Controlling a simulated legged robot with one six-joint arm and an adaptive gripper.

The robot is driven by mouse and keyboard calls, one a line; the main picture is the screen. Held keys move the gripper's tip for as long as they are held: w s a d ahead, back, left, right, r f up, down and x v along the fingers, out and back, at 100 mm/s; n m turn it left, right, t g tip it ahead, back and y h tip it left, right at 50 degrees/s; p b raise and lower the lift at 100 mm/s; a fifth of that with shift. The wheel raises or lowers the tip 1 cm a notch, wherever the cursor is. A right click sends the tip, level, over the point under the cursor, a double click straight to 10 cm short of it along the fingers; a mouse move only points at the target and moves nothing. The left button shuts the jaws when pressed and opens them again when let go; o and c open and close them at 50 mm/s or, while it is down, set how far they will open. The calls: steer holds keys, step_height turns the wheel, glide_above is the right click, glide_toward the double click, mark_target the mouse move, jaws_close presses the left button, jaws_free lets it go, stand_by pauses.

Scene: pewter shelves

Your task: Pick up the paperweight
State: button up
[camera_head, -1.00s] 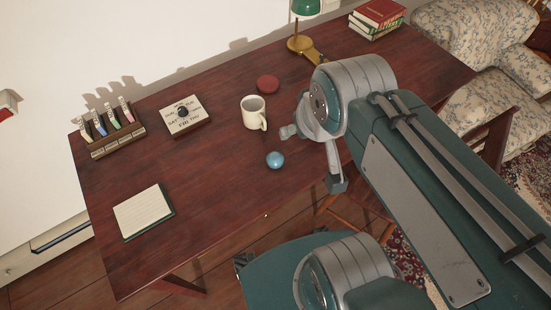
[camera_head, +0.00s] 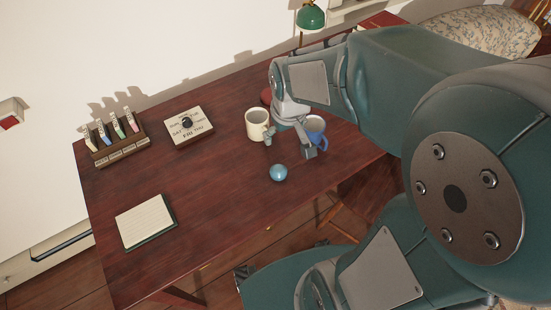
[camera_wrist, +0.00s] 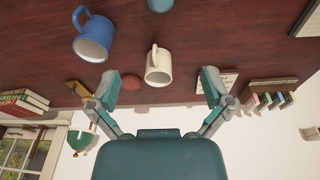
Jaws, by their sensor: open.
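The paperweight looks to be the shiny blue ball (camera_head: 278,173) on the desk near its front edge. Part of it shows at the top edge of the wrist view (camera_wrist: 160,5). My gripper (camera_head: 289,146) is open and empty above the desk, behind the ball in the head view, with its fingers spread. In the wrist view the two fingers (camera_wrist: 160,87) are wide apart, and a cream mug (camera_wrist: 158,68) shows between them. Nothing is held, and the ball is apart from the fingers.
The cream mug (camera_head: 257,124) and a blue mug (camera_head: 315,130) stand close to my gripper. A red disc (camera_wrist: 131,82) lies behind them. A calendar block (camera_head: 188,126), tag rack (camera_head: 118,144) and notepad (camera_head: 146,221) are to the left. The desk (camera_head: 215,190) left of the ball is clear.

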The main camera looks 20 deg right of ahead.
steer(key=n+g, duration=0.1)
steer(key=g, duration=0.1)
glide_above(278, 168)
step_height(278, 168, down, 11)
steer(key=shift+d+f, duration=0.1)
step_height(278, 168, down, 11)
steer(key=shift+r, duration=0.2)
steer(key=shift+c, duration=0.3)
steer(key=c, duration=1.1)
